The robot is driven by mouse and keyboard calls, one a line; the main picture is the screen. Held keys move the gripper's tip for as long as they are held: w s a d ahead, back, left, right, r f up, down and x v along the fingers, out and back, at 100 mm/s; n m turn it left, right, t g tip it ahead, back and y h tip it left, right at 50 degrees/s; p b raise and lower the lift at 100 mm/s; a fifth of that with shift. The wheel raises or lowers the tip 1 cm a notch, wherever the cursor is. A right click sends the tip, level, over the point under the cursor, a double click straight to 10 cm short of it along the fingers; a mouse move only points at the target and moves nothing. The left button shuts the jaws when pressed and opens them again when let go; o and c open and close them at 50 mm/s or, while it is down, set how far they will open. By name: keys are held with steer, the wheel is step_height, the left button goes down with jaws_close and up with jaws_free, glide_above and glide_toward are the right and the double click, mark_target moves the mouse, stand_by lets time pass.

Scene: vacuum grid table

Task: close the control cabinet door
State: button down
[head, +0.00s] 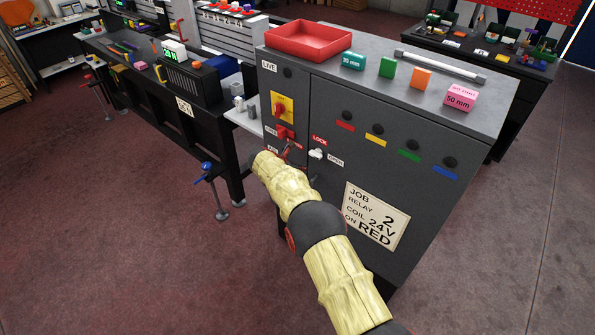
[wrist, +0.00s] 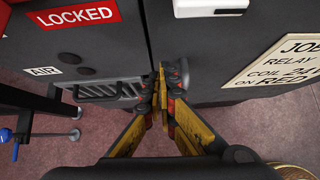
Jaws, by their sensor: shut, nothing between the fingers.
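The grey control cabinet (head: 300,95) stands at centre right in the head view. My arm hides the cabinet's lower left.
A red tray (head: 308,40), several coloured blocks and a grey bar handle (head: 440,66) are on the cabinet top. A yellow and red switch (head: 282,106) is on the left panel. A workbench (head: 150,90) stands left; open floor lies in front.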

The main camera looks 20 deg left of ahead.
steer(key=s+f+p+v, duration=0.1)
steer(key=p+v, duration=0.1)
steer(key=v, duration=0.8)
steer(key=shift+a+r, duration=0.15)
steer(key=shift+r, duration=0.1)
